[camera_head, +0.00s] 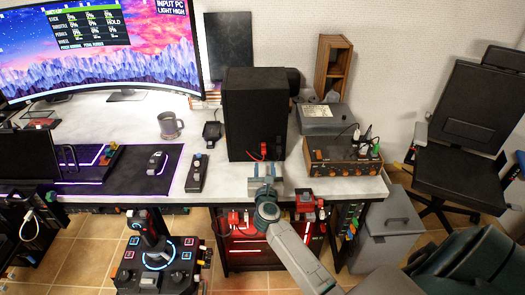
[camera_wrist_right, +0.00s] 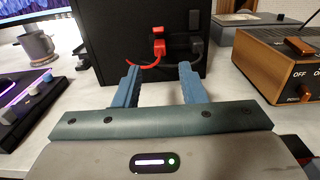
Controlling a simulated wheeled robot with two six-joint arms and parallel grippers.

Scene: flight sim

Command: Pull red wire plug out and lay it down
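The red wire plug (camera_wrist_right: 158,46) sits in the face of a black box (camera_wrist_right: 120,30) on the desk, with its red wire curving down and left. In the head view the plug (camera_head: 263,150) is small, low on the black box (camera_head: 252,105). My right gripper (camera_wrist_right: 159,72) is open and empty, its two blue fingers apart and pointing at the box. The plug shows between and beyond the fingertips, apart from them. In the head view my right gripper (camera_head: 262,184) is at the desk's front edge below the plug. My left gripper is not in view.
A wood-sided switch box (camera_head: 342,156) stands right of the black box. A black plug (camera_wrist_right: 196,46) sits beside the red one. A mug (camera_head: 170,126) and a small dark controller (camera_head: 197,173) are to the left. Bare desk (camera_head: 225,178) lies in front of the black box.

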